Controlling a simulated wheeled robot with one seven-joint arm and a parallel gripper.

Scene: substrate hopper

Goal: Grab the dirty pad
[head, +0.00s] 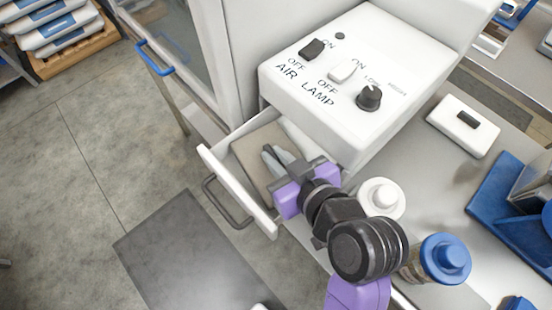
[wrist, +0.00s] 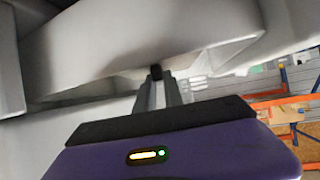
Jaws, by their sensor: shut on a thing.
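The dirty pad (head: 248,152) is a flat tan-grey sheet in the open white drawer (head: 237,190), under the switch box. My gripper (head: 272,157) reaches into the drawer, and its fingers lie over the pad. It is shut on the pad, though the exact contact is hard to make out. In the wrist view my gripper (wrist: 157,78) has its fingers close together, with a small dark spot between the tips. The pad cannot be made out clearly there. The purple gripper body and arm hide the drawer's right end.
The switch box (head: 350,85) marked AIR and LAMP stands above the drawer. A white-capped container (head: 382,198) and a blue-capped jar (head: 446,258) stand close to my arm. A blue-handled glass door (head: 165,50) is at the upper left.

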